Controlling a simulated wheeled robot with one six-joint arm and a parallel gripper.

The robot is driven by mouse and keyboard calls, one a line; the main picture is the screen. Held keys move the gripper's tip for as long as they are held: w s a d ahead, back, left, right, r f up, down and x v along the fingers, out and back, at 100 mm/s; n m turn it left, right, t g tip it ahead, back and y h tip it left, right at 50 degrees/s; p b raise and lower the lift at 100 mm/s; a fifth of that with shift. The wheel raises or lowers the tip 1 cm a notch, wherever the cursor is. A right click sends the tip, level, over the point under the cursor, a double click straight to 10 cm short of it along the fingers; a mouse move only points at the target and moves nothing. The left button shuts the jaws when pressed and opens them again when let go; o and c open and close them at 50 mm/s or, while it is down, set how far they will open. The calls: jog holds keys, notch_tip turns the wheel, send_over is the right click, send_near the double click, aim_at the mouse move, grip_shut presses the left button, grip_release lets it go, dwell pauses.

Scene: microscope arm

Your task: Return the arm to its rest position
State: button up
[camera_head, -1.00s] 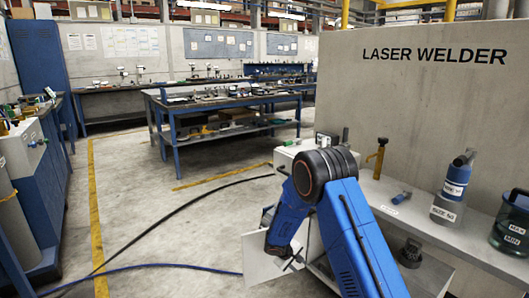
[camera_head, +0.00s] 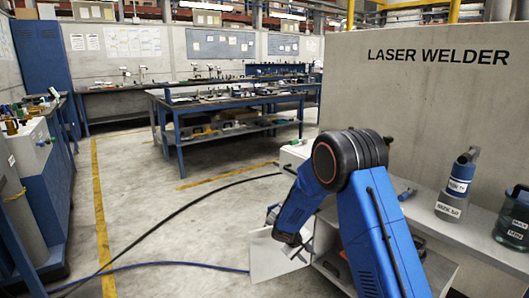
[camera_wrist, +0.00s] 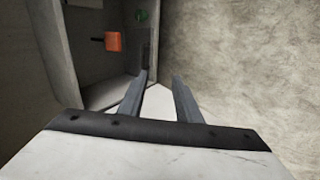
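My blue arm (camera_head: 375,235) is bent, with its black joint (camera_head: 350,160) raised in front of the laser welder bench. Its forearm slopes down and left toward the open white panel at the bench front. In the wrist view my gripper (camera_wrist: 161,78) has its two grey fingers apart, with nothing held between them. A white panel (camera_wrist: 155,103) shows behind the fingers; I cannot tell whether they touch it. In the head view the fingers are small and partly hidden by the forearm.
A white panel (camera_head: 272,258) stands open at the bench front. A blue-grey bottle (camera_head: 457,185) and a dark green jar (camera_head: 514,222) stand on the bench. An orange object (camera_wrist: 113,41) is inside a compartment. Dark and blue cables cross the floor; open floor (camera_head: 190,225) lies left.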

jog(key=s+d+r+m, duration=0.1)
jog(key=s+d+r, duration=0.3)
jog(key=s+r, duration=0.3)
jog(key=s+d+r+m+y, duration=0.1)
jog(key=s+d+r+m, duration=0.15)
jog(key=s+r, duration=0.55)
jog(key=s+d+r+m, duration=0.1)
jog(key=s+d+r, duration=0.3)
jog(key=r, duration=0.6)
jog(key=s+r+m+y, duration=0.1)
jog(key=s+r+y, duration=0.1)
jog(key=s, duration=1.3)
jog(key=s+r+t+y, duration=0.1)
jog(key=s+r, duration=0.4)
jog(key=s, duration=1)
jog(key=shift+s+r+m+y, duration=0.15)
jog(key=shift+r+m+y, duration=0.2)
jog(key=shift+y, duration=0.35)
